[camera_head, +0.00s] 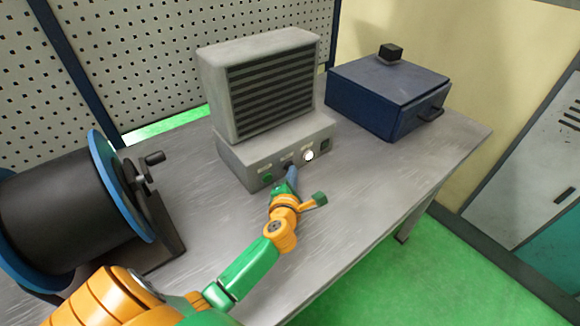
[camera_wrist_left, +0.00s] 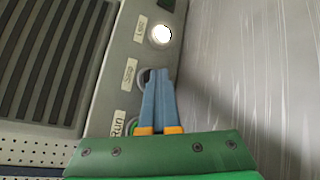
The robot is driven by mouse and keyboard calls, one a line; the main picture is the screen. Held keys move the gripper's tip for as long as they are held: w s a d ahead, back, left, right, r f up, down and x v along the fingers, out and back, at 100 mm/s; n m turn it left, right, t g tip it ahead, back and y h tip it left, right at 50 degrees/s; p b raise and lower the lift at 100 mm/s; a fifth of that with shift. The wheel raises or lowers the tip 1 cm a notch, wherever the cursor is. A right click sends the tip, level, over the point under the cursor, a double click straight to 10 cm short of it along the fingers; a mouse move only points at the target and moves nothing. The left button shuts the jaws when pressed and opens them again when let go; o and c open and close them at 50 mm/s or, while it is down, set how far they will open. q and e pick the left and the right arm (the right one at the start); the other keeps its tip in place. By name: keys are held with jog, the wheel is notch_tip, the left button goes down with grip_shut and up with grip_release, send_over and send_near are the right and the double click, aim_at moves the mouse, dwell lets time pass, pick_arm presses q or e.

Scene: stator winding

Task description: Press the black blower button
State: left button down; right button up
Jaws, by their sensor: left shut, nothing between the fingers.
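The grey blower (camera_head: 268,80) with a dark louvred front stands on the table. Its sloped control panel (camera_head: 232,160) carries a green button (camera_head: 267,178), a black button (camera_head: 287,164) and a lit white lamp (camera_head: 308,155). My left gripper (camera_head: 290,172) is shut and empty, its blue fingertips at the black button and partly covering it. In the left wrist view the fingertips (camera_wrist_left: 160,74) overlap the edge of the black button (camera_wrist_left: 145,77), beside its "Stop" label. I cannot tell whether they touch it. My right gripper is not in view.
A black spool with blue flanges (camera_head: 105,180) and a crank stands on the left of the table. A dark blue box (camera_head: 385,85) with a black knob sits at the back right. The tabletop (camera_head: 385,175) right of the blower is clear. A perforated panel (camera_head: 130,60) stands behind.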

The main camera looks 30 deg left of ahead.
pick_arm(q)
jog(key=shift+s+d, duration=0.25)
jog(key=shift+d, duration=0.4)
jog(key=shift+d, duration=0.1)
jog(key=shift+s+d, duration=0.25)
jog(key=shift+d, duration=0.5)
jog(key=shift+s+d, duration=0.3)
jog(key=shift+d, duration=0.5)
jog(key=shift+s+d, duration=0.25)
jog(key=shift+d, duration=0.5)
jog(key=shift+f, duration=0.1)
